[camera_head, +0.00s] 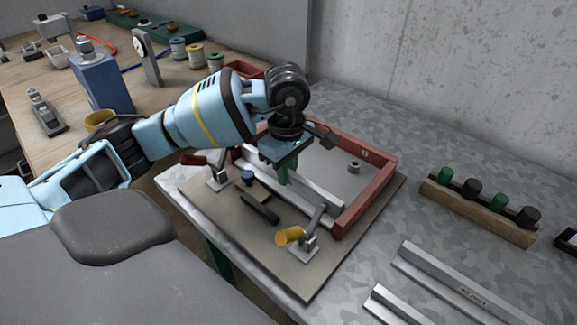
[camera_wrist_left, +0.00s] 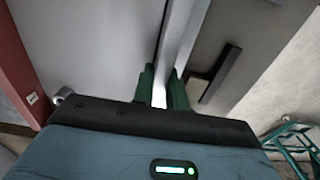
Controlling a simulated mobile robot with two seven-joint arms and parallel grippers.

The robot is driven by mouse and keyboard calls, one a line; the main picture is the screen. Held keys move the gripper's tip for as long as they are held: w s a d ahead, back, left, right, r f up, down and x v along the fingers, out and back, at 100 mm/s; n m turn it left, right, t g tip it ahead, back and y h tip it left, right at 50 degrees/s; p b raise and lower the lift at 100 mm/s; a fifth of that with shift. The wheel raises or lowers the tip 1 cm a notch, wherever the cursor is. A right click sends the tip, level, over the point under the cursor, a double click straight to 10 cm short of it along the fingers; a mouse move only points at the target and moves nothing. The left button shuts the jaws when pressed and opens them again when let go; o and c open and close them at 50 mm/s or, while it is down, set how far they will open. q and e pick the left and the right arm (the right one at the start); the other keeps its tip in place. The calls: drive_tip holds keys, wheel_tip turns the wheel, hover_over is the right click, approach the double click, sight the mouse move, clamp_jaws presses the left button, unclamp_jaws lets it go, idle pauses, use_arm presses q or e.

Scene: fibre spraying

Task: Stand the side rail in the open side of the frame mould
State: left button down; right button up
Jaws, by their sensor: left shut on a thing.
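The frame mould (camera_head: 365,190) is a red frame on a brown board, with its open side facing me. The side rail (camera_head: 318,197) is a long silver bar lying along that open side. My left gripper (camera_head: 283,173) comes down over it from above, its green fingers shut on the rail partway along. The left wrist view shows the rail (camera_wrist_left: 178,40) between the two fingers (camera_wrist_left: 162,88), with a red mould wall (camera_wrist_left: 18,70) at left. I cannot tell whether the rail rests fully on the board. My right gripper is in neither view.
A yellow-handled clamp (camera_head: 291,235) and a red-handled clamp (camera_head: 217,180) stand on the board (camera_head: 290,275). A black bar (camera_head: 260,208) lies between them. Silver profiles (camera_head: 465,290) and a wooden rack of green and black knobs (camera_head: 475,212) are at right. Grey tabletop between is clear.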

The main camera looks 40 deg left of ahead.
use_arm(q)
drive_tip(key=shift+f, duration=0.2)
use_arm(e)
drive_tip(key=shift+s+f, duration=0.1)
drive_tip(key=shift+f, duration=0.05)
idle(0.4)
use_arm(q)
drive_tip(key=c, duration=1.3)
unclamp_jaws()
wheel_tip(320, 180, up, 8)
drive_tip(key=shift+f, duration=0.1)
wheel_tip(320, 180, up, 8)
drive_tip(key=shift+f+p, duration=0.1)
drive_tip(key=shift+p, duration=0.75)
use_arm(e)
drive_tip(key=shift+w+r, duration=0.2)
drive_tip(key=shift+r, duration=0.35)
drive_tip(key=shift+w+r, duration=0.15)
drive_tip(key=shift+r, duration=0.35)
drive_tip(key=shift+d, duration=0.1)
